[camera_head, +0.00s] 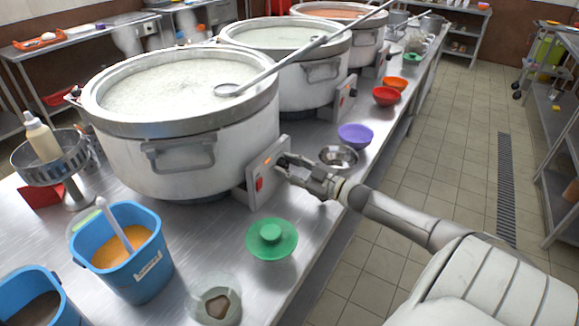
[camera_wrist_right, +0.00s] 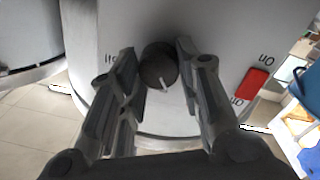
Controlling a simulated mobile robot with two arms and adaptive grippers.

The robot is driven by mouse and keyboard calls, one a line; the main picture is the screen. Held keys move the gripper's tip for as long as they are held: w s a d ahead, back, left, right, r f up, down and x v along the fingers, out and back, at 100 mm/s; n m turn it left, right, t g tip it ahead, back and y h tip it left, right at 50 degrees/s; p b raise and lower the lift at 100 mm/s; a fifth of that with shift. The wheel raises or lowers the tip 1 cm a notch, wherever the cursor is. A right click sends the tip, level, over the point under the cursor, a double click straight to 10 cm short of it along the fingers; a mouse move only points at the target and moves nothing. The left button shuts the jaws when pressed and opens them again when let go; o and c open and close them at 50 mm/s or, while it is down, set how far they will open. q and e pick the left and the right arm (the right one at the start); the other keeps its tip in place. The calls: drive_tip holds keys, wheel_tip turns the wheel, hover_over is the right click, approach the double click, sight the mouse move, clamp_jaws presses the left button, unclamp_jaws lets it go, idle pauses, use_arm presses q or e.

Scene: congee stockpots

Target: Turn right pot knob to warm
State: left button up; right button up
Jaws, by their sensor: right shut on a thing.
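The nearest large white pot (camera_head: 180,150), full of pale congee, stands on the steel counter. Its control box (camera_head: 265,182) faces right and carries a red switch. In the wrist view the dark round knob (camera_wrist_right: 158,66) has a white mark pointing down and slightly right. My right gripper (camera_head: 284,166) reaches the control box from the right; its fingers are closed on the knob's two sides, as the wrist view of the gripper (camera_wrist_right: 158,62) shows. The gripper hides the knob in the head view. My left gripper is out of view.
A ladle (camera_head: 290,62) lies across the near pot. A metal bowl (camera_head: 338,157) and a purple bowl (camera_head: 355,135) stand close behind the gripper. The tiled floor at right is clear.

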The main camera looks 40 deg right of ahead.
drive_tip(key=n+b, duration=0.1)
drive_tip(key=n, duration=0.5)
drive_tip(key=shift+a+f+n, duration=0.1)
drive_tip(key=shift+f+n, duration=0.05)
drive_tip(key=shift+n, duration=0.15)
idle(0.3)
drive_tip(key=o, duration=1)
drive_tip(key=shift+v, duration=6)
